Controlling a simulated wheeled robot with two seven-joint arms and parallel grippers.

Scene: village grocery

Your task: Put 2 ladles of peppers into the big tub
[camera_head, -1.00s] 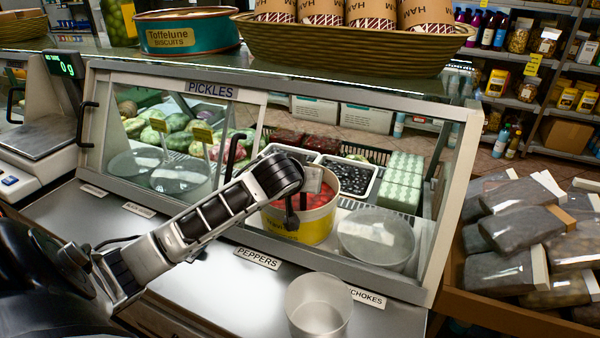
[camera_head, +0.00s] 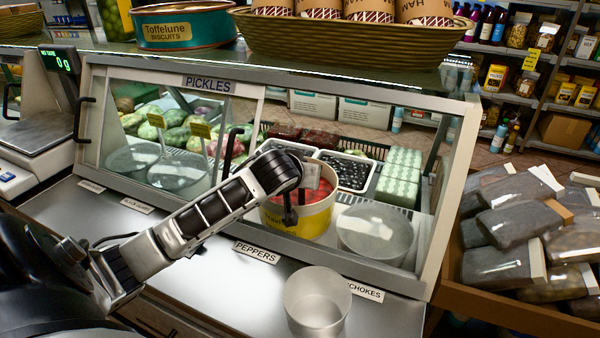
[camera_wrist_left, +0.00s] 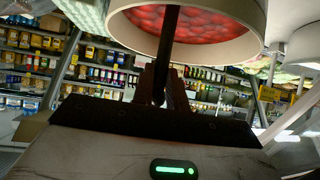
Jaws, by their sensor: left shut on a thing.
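A yellow and white bucket (camera_head: 303,222) of red peppers (camera_head: 316,197) stands inside the glass case behind the PEPPERS label (camera_head: 257,252). My left gripper (camera_head: 291,213) is over this bucket. In the left wrist view the gripper (camera_wrist_left: 163,88) is shut on a thin dark handle, seemingly the ladle's (camera_wrist_left: 168,45). The handle runs across the bucket's rim (camera_wrist_left: 240,45) towards the red peppers (camera_wrist_left: 188,22); its far end is hidden. An empty-looking clear tub (camera_head: 317,302), likely the big tub, stands on the steel counter in front. My right gripper is out of view.
A round translucent container (camera_head: 376,235) stands right of the bucket, and a tray of dark olives (camera_head: 347,172) behind it. The case's glass frame (camera_head: 450,200) bounds the right side. A scale (camera_head: 35,135) stands at the left. The counter left of the tub is clear.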

